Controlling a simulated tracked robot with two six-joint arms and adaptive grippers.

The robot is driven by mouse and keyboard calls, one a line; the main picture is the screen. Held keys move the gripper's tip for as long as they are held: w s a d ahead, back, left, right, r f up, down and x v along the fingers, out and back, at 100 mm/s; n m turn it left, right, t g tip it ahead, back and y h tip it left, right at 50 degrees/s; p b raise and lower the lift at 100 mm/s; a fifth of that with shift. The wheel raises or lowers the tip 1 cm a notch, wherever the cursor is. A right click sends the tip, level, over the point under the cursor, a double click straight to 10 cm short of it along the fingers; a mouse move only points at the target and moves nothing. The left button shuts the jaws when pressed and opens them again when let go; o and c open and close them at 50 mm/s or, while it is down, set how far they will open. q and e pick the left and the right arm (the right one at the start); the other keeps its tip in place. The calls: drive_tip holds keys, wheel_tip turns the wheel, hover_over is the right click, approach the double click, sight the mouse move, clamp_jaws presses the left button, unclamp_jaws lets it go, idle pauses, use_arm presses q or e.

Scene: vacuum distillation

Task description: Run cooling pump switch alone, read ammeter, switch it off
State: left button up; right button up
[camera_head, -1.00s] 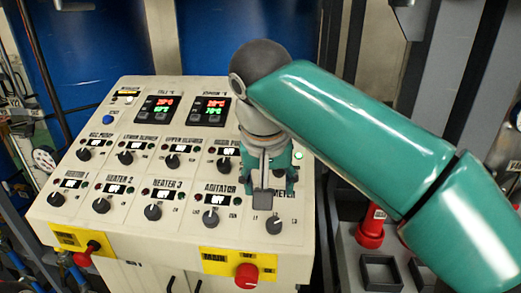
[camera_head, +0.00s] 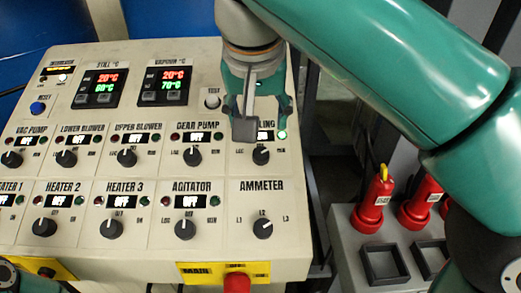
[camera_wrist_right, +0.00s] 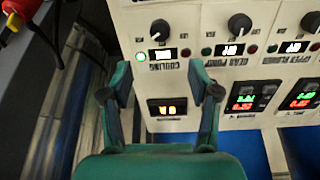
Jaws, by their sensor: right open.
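The cooling pump knob (camera_head: 260,155) is on the right of the sloped panel, with a green lamp (camera_head: 282,134) lit beside its partly hidden display. The knob also shows in the wrist view (camera_wrist_right: 160,30). My right gripper (camera_head: 257,118) is open and empty, in front of the panel above this knob and covering part of its label. In the wrist view, an orange-lit display (camera_wrist_right: 167,108) shows between the open fingers (camera_wrist_right: 160,92); its digits are too small to read surely. The ammeter selector (camera_head: 263,228), marked L1 to L3, sits below the cooling knob.
Neighbouring knobs include the gear pump (camera_head: 192,156) and agitator (camera_head: 184,228), both displays reading OFF. A red main switch (camera_head: 237,284) is at the panel's front. Red-handled items (camera_head: 372,205) stand in a grey rack to the right.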

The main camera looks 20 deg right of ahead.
sight(260, 154)
drive_tip(key=x, duration=1.2)
drive_tip(key=shift+f, duration=0.25)
drive_tip(key=c, duration=1.2)
